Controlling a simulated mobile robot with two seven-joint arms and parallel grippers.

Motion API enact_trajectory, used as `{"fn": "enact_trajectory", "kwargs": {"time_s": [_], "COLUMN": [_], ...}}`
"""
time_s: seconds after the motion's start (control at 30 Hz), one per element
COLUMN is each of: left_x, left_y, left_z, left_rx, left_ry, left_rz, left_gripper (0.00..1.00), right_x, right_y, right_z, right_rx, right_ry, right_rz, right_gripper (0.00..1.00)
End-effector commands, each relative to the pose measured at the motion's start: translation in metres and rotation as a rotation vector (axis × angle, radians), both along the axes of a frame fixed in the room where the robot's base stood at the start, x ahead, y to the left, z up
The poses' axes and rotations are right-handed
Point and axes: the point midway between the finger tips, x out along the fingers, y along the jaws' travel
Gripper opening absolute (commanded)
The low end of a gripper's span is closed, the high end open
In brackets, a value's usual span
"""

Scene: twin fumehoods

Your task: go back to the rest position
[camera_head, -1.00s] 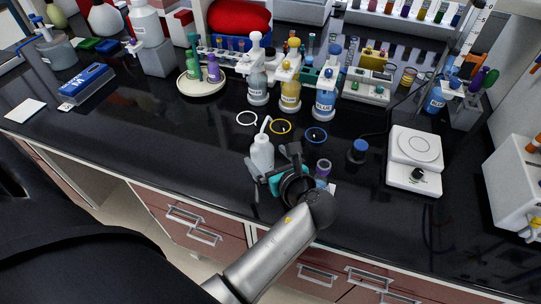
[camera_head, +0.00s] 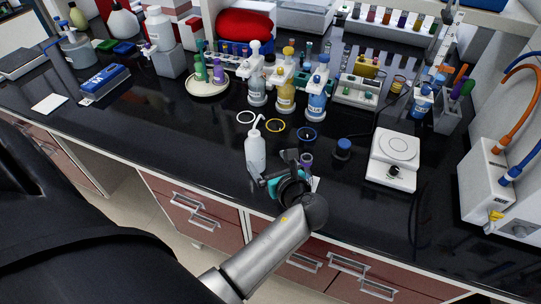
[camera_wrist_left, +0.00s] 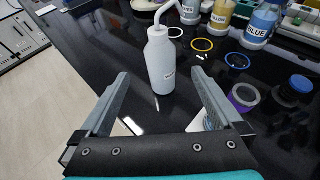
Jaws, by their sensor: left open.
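My left gripper (camera_head: 275,170) is over the front part of the black bench, low near its front edge. In the left wrist view its two fingers (camera_wrist_left: 160,100) are spread wide with nothing between the tips. A white wash bottle (camera_head: 256,152) with a bent spout stands upright just beyond the fingers; it also shows in the left wrist view (camera_wrist_left: 160,60). The gripper appears apart from it. A purple-ringed vial (camera_head: 306,161) stands just right of the gripper, partly hidden by it. My right gripper is in neither view.
White, yellow and blue rings (camera_head: 275,125) lie behind the wash bottle. Labelled bottles (camera_head: 286,95) stand behind them. A blue-capped jar (camera_head: 343,147) and a white balance (camera_head: 393,158) are to the right. The bench front left of the gripper is clear.

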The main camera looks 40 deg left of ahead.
Motion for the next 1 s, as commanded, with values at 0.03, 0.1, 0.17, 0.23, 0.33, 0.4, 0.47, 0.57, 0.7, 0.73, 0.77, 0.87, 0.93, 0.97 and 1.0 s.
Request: {"fn": "enact_trajectory", "kwargs": {"time_s": [0.03, 0.1, 0.17, 0.23, 0.33, 0.4, 0.47, 0.57, 0.7, 0.73, 0.77, 0.87, 0.93, 0.97, 1.0], "left_x": [0.000, 0.000, 0.000, 0.000, -0.004, -0.011, -0.021, -0.043, -0.077, -0.084, -0.090, -0.112, -0.127, -0.132, -0.139], "left_y": [0.000, 0.000, 0.000, 0.000, 0.000, 0.001, 0.000, -0.003, -0.016, -0.020, -0.024, -0.040, -0.052, -0.057, -0.064], "left_z": [0.000, 0.000, 0.000, 0.000, -0.002, -0.006, -0.011, -0.021, -0.033, -0.034, -0.035, -0.036, -0.034, -0.033, -0.031], "left_rx": [0.000, 0.000, 0.000, 0.000, -0.028, -0.092, -0.182, -0.386, -0.696, -0.758, -0.821, -1.015, -1.132, -1.176, -1.227], "left_ry": [0.000, 0.000, 0.000, 0.000, -0.018, -0.058, -0.114, -0.240, -0.417, -0.451, -0.484, -0.578, -0.628, -0.645, -0.663], "left_rz": [0.000, 0.000, 0.000, 0.000, 0.016, 0.051, 0.102, 0.229, 0.454, 0.506, 0.560, 0.744, 0.873, 0.924, 0.988], "left_gripper": [1.00, 1.00, 1.00, 1.00, 1.00, 1.00, 1.00, 1.00, 1.00, 1.00, 1.00, 1.00, 1.00, 1.00, 1.00], "right_x": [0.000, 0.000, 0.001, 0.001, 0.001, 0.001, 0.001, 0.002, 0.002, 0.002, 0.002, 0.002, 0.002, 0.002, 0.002], "right_y": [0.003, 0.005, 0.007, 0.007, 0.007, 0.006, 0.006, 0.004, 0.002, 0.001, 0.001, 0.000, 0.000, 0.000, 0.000], "right_z": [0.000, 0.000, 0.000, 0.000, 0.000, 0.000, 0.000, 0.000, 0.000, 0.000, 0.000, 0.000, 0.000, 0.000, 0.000], "right_rx": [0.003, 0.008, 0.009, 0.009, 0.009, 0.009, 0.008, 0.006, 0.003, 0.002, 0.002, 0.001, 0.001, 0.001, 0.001], "right_ry": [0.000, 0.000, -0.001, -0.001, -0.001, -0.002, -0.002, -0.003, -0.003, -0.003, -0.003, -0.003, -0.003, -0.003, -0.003], "right_rz": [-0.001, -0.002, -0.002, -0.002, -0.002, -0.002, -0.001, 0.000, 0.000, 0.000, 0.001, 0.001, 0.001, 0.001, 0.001], "right_gripper": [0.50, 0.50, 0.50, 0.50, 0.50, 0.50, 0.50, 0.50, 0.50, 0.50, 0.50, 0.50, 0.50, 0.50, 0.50]}}
